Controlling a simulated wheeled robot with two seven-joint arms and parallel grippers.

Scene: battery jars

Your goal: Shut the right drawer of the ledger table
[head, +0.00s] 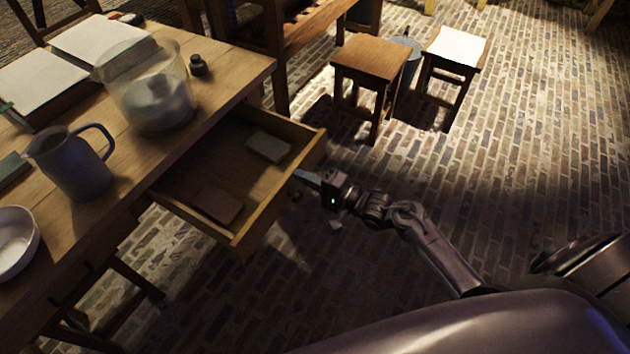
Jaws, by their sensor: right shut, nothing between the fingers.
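The ledger table (215,58) is a wooden table on the left. Its right drawer (284,190) is pulled well out over the floor. I cannot tell whether the fingertips touch the drawer front. My left gripper does not show.
On the table stand a blue-grey jug (72,165), a glass jar (150,90), a white bowl (14,243), a small dark bottle (198,65) and an open book (40,77). Two stools (372,57) stand on the brick floor beyond. The floor at the right is clear.

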